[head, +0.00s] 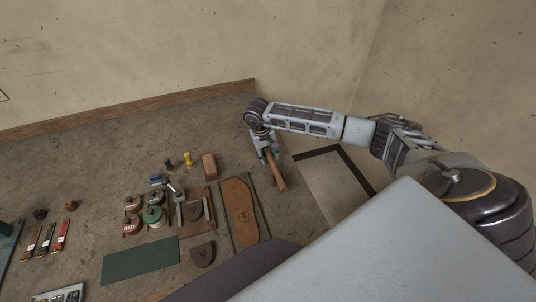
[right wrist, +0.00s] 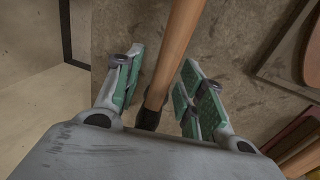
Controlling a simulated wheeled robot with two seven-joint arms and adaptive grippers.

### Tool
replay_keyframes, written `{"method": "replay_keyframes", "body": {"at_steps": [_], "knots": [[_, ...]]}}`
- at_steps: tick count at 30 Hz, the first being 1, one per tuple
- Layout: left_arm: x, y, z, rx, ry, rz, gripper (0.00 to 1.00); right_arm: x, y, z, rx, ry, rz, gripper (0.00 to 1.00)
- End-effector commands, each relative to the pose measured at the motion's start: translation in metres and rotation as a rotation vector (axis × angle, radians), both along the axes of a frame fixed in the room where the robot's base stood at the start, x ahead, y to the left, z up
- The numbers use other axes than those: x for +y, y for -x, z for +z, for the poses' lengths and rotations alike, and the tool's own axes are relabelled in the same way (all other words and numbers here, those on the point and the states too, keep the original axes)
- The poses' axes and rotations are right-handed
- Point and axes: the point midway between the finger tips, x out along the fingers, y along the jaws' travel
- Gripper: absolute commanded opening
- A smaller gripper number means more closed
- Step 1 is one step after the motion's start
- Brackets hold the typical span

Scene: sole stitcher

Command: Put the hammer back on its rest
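The hammer's brown wooden handle (head: 276,172) shows near the right end of the bench in the head view, under my right gripper (head: 264,152). In the right wrist view the handle (right wrist: 172,58) runs between the two green-padded fingers of my right gripper (right wrist: 160,88), with a gap on each side. The gripper is open around it. A dark end of the hammer (right wrist: 148,118) shows low between the fingers; the rest of it is hidden by the gripper body. I cannot pick out the hammer rest for certain. My left gripper is not in view.
Left of the hammer lie a sole on a board (head: 240,212), a brown block (head: 210,166), several round tins (head: 152,215) and a yellow-handled tool (head: 188,158). A green mat (head: 140,261) lies nearer. A wooden strip (head: 130,110) runs along the back wall. A dark-framed panel (head: 335,185) is at right.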

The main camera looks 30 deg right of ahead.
Motion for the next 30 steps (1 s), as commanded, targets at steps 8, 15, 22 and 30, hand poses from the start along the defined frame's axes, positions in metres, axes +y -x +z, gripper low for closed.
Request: {"method": "replay_keyframes", "body": {"at_steps": [8, 15, 22, 30], "knots": [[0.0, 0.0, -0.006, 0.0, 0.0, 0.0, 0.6, 0.005, -0.002, 0.027, -0.003, 0.0, 0.002, 0.39], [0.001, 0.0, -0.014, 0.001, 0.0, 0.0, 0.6, 0.01, -0.004, 0.061, -0.004, 0.0, 0.001, 0.39], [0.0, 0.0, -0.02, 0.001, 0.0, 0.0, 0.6, 0.016, -0.005, 0.092, -0.003, 0.0, 0.002, 0.39], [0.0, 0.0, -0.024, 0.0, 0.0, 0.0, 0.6, 0.02, -0.005, 0.114, 0.0, 0.0, 0.0, 0.39]]}}
